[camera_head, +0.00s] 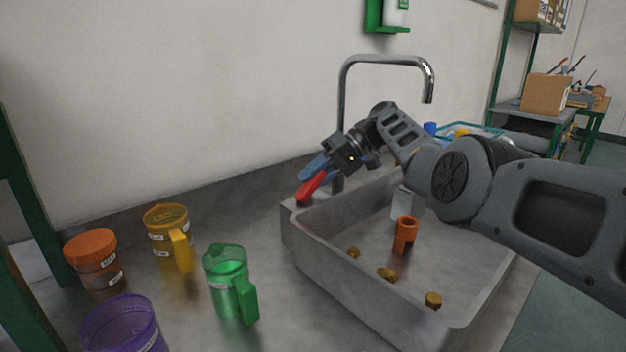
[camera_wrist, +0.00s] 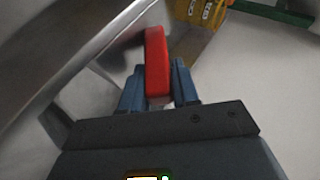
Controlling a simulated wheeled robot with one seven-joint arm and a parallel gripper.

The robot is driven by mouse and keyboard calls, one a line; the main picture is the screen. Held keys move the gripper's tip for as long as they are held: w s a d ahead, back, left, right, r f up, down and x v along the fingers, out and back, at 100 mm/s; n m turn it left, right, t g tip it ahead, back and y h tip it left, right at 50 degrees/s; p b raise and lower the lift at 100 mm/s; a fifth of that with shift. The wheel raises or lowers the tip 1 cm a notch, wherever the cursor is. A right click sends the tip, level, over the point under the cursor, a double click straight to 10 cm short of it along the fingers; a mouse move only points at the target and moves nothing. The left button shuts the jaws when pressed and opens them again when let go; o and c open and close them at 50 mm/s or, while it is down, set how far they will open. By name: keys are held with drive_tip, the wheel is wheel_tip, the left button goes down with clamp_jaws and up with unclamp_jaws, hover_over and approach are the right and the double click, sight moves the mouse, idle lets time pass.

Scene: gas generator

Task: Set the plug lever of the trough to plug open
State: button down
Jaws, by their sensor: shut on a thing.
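The trough (camera_head: 296,252) is a grey basin set at the counter's edge. A red lever (camera_head: 312,187) stands at its back left corner, tilted up toward the right. I take it to be the plug lever. My gripper (camera_head: 312,170) reaches it from the right and above, its blue fingers at the lever. In the wrist view the red lever (camera_wrist: 156,62) lies between the two fingers of my gripper (camera_wrist: 158,85), which are shut on it. The lever's base is partly hidden, and I cannot tell its exact setting.
A metal faucet (camera_head: 342,100) rises behind my gripper. In the trough are an orange tube (camera_head: 405,236) and several small brown lumps (camera_head: 387,274). Left on the counter stand a green jug (camera_head: 228,280), a yellow jug (camera_head: 168,232), an orange-lidded jar (camera_head: 92,255) and a purple container (camera_head: 122,328).

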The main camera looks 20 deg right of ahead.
drive_tip(key=c, duration=0.9)
unclamp_jaws()
drive_tip(key=shift+r+p, duration=0.2)
drive_tip(key=shift+p, duration=0.45)
